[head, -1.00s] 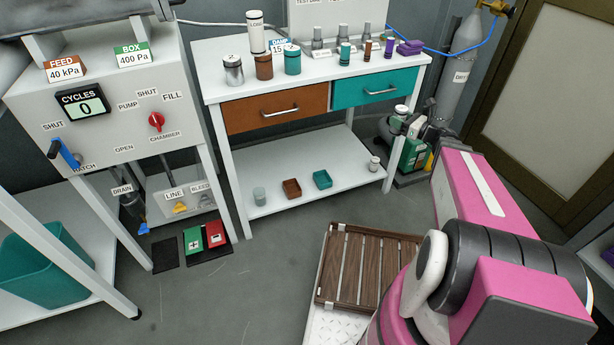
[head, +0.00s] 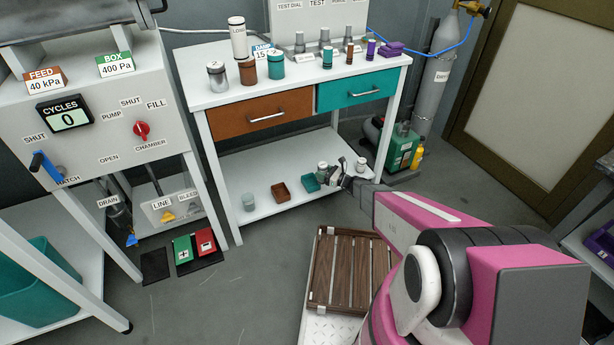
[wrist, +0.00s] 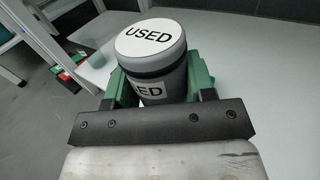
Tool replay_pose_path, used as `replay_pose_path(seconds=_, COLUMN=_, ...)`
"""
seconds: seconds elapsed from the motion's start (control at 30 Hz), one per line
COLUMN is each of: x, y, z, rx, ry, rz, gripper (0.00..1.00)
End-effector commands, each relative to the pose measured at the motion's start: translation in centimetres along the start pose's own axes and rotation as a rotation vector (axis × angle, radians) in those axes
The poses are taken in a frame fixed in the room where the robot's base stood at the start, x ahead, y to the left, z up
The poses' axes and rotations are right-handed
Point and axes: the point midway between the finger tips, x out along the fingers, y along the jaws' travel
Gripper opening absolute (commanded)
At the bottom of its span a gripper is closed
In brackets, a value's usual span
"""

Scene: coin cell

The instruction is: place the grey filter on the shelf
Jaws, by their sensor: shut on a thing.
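The grey filter (wrist: 158,55) is a dark grey cylinder with a white top marked USED. My gripper (wrist: 158,85) is shut on it, with green fingers on both sides, and it stands roughly upright. In the head view the filter (head: 322,169) and my gripper (head: 335,174) are small, over the right part of the white lower shelf (head: 290,165) under the bench. I cannot tell whether the filter's base touches the shelf.
A bench leg (head: 386,130) borders the right end.

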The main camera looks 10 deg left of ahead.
Motion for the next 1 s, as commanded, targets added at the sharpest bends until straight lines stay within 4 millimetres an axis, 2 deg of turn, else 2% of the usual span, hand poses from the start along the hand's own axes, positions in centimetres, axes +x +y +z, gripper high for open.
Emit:
replay_pose_path(seconds=0.17, x=0.3, y=-2.2, z=-1.4, rx=0.000, ry=-0.001, rz=-0.001, gripper=0.25)
replay_pose_path(seconds=0.6, x=1.0, y=-10.5, z=-6.4, rx=0.000, ry=-0.001, rz=0.000, gripper=0.25)
replay_pose_path(seconds=0.7, x=1.0, y=-11.3, z=-6.9, rx=0.000, ry=-0.001, rz=0.001, gripper=0.25)
replay_pose_path(seconds=0.83, x=0.9, y=-11.5, z=-7.5, rx=0.001, ry=0.000, rz=0.001, gripper=0.25)
replay_pose_path(seconds=1.0, x=1.0, y=-11.6, z=-9.8, rx=0.002, ry=0.000, rz=0.000, gripper=0.25)
